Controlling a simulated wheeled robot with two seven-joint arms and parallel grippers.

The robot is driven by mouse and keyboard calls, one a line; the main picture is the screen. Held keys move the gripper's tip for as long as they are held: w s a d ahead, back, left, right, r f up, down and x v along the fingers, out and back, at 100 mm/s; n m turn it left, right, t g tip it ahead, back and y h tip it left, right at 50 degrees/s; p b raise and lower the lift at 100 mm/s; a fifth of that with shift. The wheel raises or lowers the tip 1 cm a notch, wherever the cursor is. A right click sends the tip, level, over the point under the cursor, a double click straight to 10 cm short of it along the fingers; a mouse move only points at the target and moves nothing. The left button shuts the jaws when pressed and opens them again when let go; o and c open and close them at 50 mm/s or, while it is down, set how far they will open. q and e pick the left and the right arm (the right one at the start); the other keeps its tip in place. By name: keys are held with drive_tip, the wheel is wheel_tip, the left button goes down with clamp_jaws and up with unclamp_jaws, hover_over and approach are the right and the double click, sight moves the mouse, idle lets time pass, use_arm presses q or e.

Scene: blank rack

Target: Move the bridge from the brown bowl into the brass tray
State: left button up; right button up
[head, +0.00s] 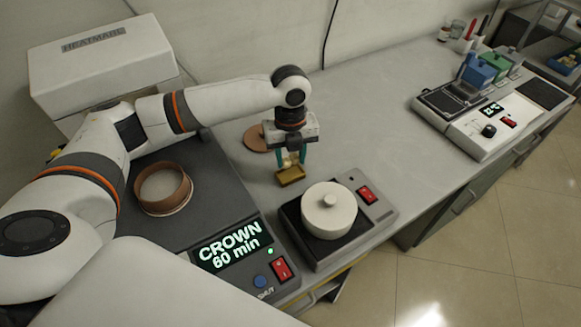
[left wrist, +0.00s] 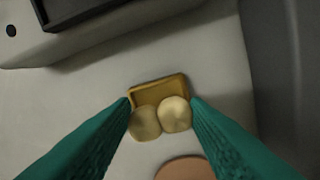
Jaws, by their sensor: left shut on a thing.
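My left gripper (head: 291,160), with teal fingers, points down over the counter and is shut on the bridge, a pale cream piece with two rounded lobes (left wrist: 160,118). In the head view the bridge (head: 289,160) is small between the fingertips. The brass tray (head: 291,177) is a small golden rectangle directly below the fingers; in the left wrist view its rim (left wrist: 158,82) shows behind the bridge. I cannot tell whether the bridge touches it. My right gripper is out of view.
A device with a white lidded pot (head: 328,211) stands close to the tray's right. The dark unit's display (head: 231,243) reads "CROWN 60 min".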

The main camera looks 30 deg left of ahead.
sight(290, 165)
use_arm(q)
wheel_tip(290, 165, down, 4)
drive_tip(key=shift+s+f, duration=0.1)
drive_tip(key=shift+f, duration=0.15)
drive_tip(key=shift+s+f, duration=0.1)
drive_tip(key=shift+f, duration=0.1)
